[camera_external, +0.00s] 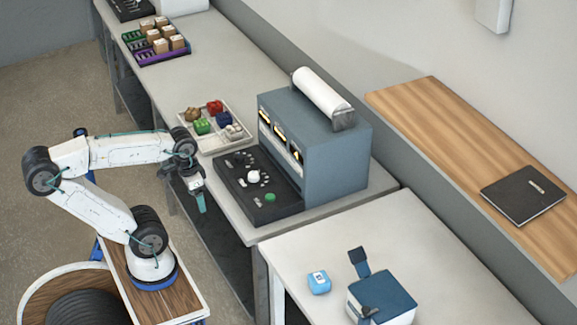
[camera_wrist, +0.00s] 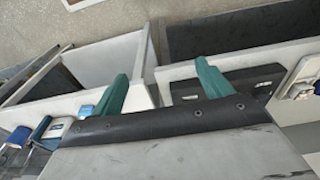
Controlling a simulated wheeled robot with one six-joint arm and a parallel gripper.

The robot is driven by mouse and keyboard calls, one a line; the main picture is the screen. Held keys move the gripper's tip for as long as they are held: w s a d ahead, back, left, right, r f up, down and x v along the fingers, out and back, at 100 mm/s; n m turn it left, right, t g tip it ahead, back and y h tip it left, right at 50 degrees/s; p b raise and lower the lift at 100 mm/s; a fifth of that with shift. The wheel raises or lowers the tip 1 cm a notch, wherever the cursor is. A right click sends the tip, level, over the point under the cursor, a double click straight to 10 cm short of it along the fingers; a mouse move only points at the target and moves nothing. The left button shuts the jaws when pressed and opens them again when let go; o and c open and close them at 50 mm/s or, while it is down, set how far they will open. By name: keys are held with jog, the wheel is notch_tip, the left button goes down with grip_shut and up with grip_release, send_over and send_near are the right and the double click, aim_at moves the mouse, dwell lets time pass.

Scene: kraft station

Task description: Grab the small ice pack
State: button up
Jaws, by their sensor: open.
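The small ice pack (camera_external: 319,283) is a light-blue block with a white mark on its front, lying on the white table (camera_external: 300,240) at the front right. A light-blue patch at the left of the wrist view (camera_wrist: 87,110) looks like the same pack, partly cut off by my wrist. My gripper (camera_external: 201,203) points down in front of the black control panel, left of and well away from the pack. Its teal fingers also show in the wrist view (camera_wrist: 162,82), spread apart with nothing between them.
A dark-blue and white cooler box (camera_external: 382,298) with a raised lid stands right of the pack. The black panel (camera_external: 262,190) and grey machine (camera_external: 330,150) stand on the long bench behind. A tray (camera_external: 238,141) holds several colored pieces. White table left of the pack is bare.

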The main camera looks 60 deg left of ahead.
jog(key=w+d+f+m+t+h, duration=0.2)
jog(key=w+d, duration=0.5)
jog(key=w, duration=0.1)
jog(key=t+h, duration=0.2)
jog(key=t, duration=0.5)
send_near(324, 278)
jog(key=w, duration=0.3)
jog(key=shift+a+f, duration=0.2)
jog(key=shift+f, duration=0.2)
jog(key=shift+s+d+f+n+t+y, duration=0.15)
jog(key=shift+s+d+f+t+y, duration=0.1)
jog(key=shift+d+f+t+y, duration=0.25)
jog(key=shift+s+d+f+n+t+y, duration=0.2)
jog(key=shift+s+f+t+y, duration=0.1)
jog(key=shift+f+t, duration=0.3)
jog(key=shift+s+f+t+y, duration=0.2)
jog(key=shift+t+y, duration=0.2)
jog(key=x, duration=0.7)
jog(key=shift+w+d+f, duration=0.2)
jog(key=shift+d+f, duration=0.05)
jog(key=shift+f, duration=0.2)
